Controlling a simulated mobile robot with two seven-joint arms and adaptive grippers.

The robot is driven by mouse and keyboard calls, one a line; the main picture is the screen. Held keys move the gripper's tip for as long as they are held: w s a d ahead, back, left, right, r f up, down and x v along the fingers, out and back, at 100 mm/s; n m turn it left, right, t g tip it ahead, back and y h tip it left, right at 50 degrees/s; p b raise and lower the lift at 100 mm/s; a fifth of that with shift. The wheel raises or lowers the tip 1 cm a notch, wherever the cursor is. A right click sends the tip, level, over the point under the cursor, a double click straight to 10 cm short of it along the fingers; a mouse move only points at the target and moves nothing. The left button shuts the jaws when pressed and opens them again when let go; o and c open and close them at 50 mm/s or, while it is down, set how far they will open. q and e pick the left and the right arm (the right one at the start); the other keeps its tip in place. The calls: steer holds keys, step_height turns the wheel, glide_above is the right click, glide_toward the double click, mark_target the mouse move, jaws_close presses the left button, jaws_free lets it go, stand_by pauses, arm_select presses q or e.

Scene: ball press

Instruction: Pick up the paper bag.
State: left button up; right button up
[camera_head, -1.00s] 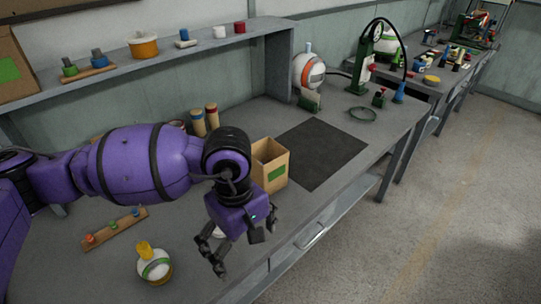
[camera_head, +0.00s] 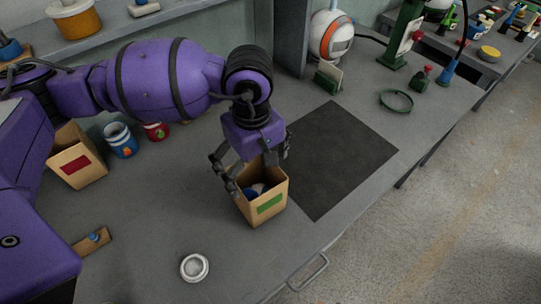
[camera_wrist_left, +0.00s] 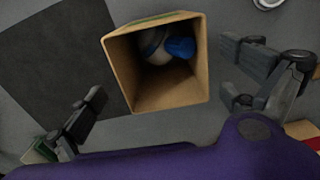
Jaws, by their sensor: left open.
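A brown open-topped paper bag with a green label (camera_head: 270,205) stands upright on the grey workbench. A white and blue object (camera_wrist_left: 165,50) sits inside it. My left gripper (camera_head: 254,172) is open above the bag, pointing down, with its fingers spread to either side of the bag's top. In the left wrist view the bag's opening (camera_wrist_left: 125,62) lies between the spread fingers, with a visible gap to the fingers on both sides. My right gripper does not show.
A dark mat (camera_head: 340,155) lies just right of the bag. A small white round dish (camera_head: 194,267) sits near the front edge. A blue can (camera_head: 120,140) and a red can (camera_head: 156,131) stand behind.

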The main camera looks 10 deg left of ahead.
mark_target(257, 189)
arm_select(q)
steer(key=shift+s+f, duration=0.2)
steer(key=shift+f, duration=0.3)
step_height(257, 189, down, 6)
steer(key=shift+f+p, duration=0.25)
steer(key=shift+p, duration=0.15)
steer(key=c, duration=1)
steer(key=shift+c, duration=0.5)
steer(key=shift+r, duration=0.15)
